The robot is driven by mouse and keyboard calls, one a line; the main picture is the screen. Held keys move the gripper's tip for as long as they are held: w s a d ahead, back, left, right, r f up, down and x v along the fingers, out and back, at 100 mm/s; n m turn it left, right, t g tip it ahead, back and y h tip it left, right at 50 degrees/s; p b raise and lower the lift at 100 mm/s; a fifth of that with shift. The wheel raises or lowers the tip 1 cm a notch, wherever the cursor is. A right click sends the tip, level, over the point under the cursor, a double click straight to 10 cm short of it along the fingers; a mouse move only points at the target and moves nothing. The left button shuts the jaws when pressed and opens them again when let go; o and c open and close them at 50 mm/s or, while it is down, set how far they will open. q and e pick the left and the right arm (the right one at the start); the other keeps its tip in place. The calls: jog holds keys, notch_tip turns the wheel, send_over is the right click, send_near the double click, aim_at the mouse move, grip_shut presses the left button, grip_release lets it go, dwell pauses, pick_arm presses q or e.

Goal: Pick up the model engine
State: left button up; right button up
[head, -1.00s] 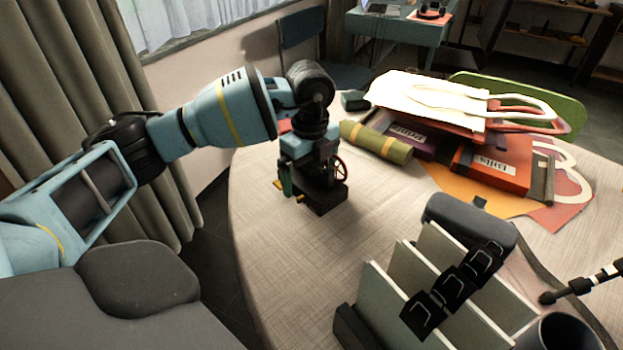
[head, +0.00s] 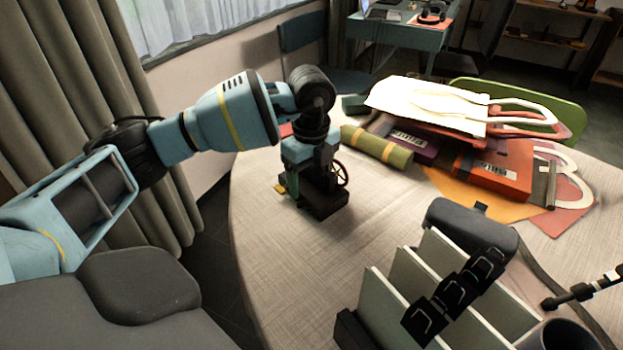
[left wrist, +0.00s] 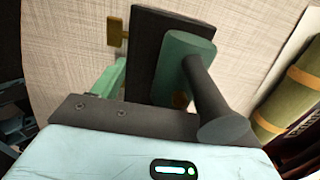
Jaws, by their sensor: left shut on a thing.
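My right gripper is not in view.
A rolled olive bundle (head: 377,146) lies right of the engine, before a pile of folders and an orange box (head: 492,168). A file rack (head: 430,290) stands at the front right. The table (head: 265,230) is bare in front of the engine.

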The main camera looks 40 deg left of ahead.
aim_at(310, 168)
pick_arm(q)
notch_tip(310, 168, up, 4)
jog(key=shift+w+f+p, duration=0.1)
jog(key=shift+f+p, duration=0.15)
jog(key=shift+p, duration=0.05)
jog(key=shift+s+r, duration=0.2)
jog(key=s, duration=0.9)
jog(key=s+r, duration=0.1)
jog(key=s, duration=0.3)
jog(key=shift+s+p, duration=0.25)
jog(key=shift+p, duration=0.15)
jog(key=shift+s+r, duration=0.15)
jog(key=shift+s, duration=0.95)
jog(key=shift+s, duration=0.15)
